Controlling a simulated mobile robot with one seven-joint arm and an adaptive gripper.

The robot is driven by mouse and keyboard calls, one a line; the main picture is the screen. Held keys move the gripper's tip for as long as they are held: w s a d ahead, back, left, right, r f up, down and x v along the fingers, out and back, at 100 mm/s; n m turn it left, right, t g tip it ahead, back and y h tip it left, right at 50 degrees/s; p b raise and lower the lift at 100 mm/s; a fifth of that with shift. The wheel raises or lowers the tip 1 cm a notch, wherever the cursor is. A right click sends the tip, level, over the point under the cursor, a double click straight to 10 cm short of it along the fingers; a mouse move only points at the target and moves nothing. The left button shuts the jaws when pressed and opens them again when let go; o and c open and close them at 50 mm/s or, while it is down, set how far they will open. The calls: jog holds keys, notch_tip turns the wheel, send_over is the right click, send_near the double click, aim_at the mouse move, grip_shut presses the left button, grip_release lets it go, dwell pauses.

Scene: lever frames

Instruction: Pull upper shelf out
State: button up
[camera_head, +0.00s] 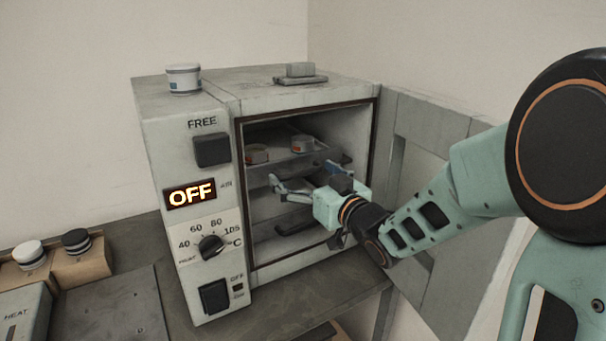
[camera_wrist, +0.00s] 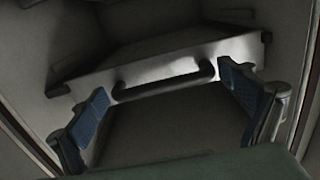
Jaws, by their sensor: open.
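The oven (camera_head: 345,88) stands open, with shelves inside. The upper shelf (camera_head: 278,162) carries two small round containers. My gripper (camera_head: 308,174) is at the oven's opening with its fingers spread, just below those containers. In the wrist view, my gripper (camera_wrist: 163,84) is open, with a blue-padded finger at each side of a dark bar handle (camera_wrist: 165,83) on a pale shelf front (camera_wrist: 215,62). The handle lies between the fingers and is not gripped. Whether the fingers touch the shelf front cannot be told. My gripper and wrist hide part of the shelves in the head view.
The oven door (camera_head: 440,140) is swung open to the right, close to my arm. Another dark handle (camera_head: 296,224) shows lower in the oven. A white jar (camera_head: 184,78) and a grey block (camera_head: 300,70) stand on top. The display reads OFF.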

jog(key=shift+c, duration=0.5)
jog(key=c, duration=1.3)
jog(key=shift+s+d, duration=0.1)
jog(key=shift+s, duration=0.05)
